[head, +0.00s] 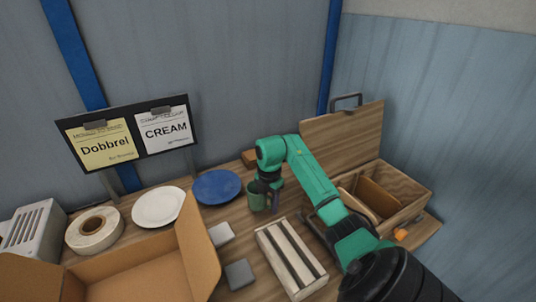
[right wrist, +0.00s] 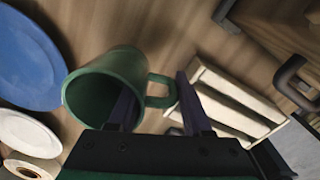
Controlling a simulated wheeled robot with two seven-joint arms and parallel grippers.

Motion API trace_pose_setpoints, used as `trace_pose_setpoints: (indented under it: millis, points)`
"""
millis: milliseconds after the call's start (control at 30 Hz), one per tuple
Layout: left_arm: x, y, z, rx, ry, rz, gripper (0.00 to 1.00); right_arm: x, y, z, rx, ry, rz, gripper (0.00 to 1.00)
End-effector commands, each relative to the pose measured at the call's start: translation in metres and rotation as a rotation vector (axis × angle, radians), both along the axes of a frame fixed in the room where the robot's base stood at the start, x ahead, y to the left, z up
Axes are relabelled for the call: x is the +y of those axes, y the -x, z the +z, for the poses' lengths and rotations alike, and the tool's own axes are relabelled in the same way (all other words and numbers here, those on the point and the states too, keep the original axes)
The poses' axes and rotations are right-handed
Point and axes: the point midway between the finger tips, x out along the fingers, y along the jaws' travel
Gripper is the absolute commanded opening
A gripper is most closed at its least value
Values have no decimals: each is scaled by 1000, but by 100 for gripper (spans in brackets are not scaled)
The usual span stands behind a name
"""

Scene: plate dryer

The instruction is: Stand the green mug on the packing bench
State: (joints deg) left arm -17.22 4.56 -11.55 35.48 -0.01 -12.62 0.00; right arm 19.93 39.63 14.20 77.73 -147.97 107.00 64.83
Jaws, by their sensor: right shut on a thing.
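The green mug (head: 257,196) is upright near the middle of the wooden bench (head: 238,211), just right of the blue plate. My right gripper (head: 271,190) reaches down to it from above. In the right wrist view the mug (right wrist: 98,80) shows its open mouth and its handle. One finger of the right gripper (right wrist: 158,106) goes into the mouth and the other is outside, by the handle; the jaws are shut on the mug at its handle side. I cannot tell whether its base touches the bench. My left gripper is not in view.
A blue plate (head: 217,187) and a white plate (head: 158,207) lie left of the mug. An open cardboard box (head: 200,255) is front left. A slatted wooden piece (head: 290,260) lies in front; an open wooden case (head: 408,190) is at right. A sign board (head: 137,139) stands behind.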

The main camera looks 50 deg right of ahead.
Motion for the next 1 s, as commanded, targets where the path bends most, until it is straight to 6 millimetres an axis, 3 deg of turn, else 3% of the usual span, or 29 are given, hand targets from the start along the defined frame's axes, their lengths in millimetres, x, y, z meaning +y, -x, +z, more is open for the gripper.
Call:
trace_pose_setpoints:
  millis: [233, 533, 567, 600, 1000]
  points:
    - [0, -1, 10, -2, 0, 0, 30, 1, 0, -41, 0, -3, 1, 0]
    - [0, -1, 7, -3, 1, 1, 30, 0, 0, -46, 0, 1, 2, 0]
    - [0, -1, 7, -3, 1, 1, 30, 1, 1, -47, 1, 0, 3, 53]
    - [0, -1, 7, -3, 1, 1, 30, 1, 1, -46, 1, 0, 3, 62]
    - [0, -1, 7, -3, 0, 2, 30, 0, 0, -39, -1, 2, 2, 62]
